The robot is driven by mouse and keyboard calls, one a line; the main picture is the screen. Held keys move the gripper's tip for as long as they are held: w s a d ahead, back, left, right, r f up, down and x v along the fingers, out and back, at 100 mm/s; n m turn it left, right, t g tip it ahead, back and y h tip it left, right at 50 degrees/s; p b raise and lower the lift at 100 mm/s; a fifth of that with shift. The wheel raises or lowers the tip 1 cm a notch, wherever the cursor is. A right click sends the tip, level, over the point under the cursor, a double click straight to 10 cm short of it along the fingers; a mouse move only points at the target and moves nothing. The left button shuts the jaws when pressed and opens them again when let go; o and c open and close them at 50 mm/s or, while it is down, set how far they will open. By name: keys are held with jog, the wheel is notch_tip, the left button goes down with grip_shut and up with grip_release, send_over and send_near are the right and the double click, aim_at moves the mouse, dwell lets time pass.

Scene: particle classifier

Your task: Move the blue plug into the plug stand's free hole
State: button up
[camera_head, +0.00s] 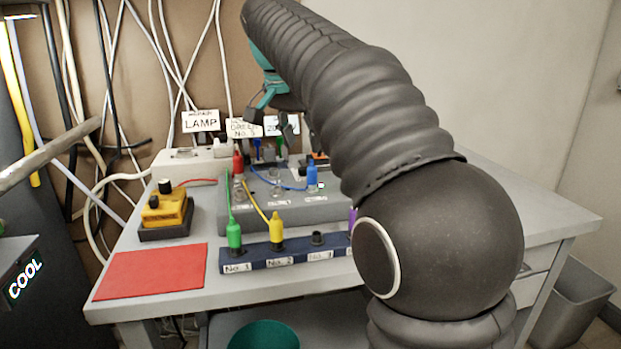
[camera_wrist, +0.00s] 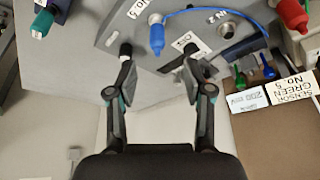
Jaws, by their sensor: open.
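The blue plug (camera_head: 312,174) stands upright in the grey panel box (camera_head: 325,207), with a blue cable running from it to the left. In the wrist view the blue plug (camera_wrist: 157,38) appears between the open fingertips, apart from both. My gripper (camera_head: 273,122) is open and empty above the back of the panel box; its fingers also show in the wrist view (camera_wrist: 157,52). The dark blue plug stand (camera_head: 256,265) lies along the table's front. It holds a green plug (camera_head: 234,236), a yellow plug (camera_head: 277,232) and a partly hidden purple plug (camera_head: 352,217). Its No. 3 hole (camera_head: 318,238) is empty.
A red plug (camera_head: 238,163) stands at the panel's left. A red mat (camera_head: 152,272) and a yellow-black box (camera_head: 165,213) lie further left. Label cards (camera_head: 201,121) stand at the back. A teal bin (camera_head: 264,335) is below.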

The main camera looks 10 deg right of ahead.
aim_at(311, 166)
jog(key=shift+b+x, duration=0.6)
jog(key=shift+x, duration=3.6)
jog(key=shift+s+d, duration=0.15)
grip_shut()
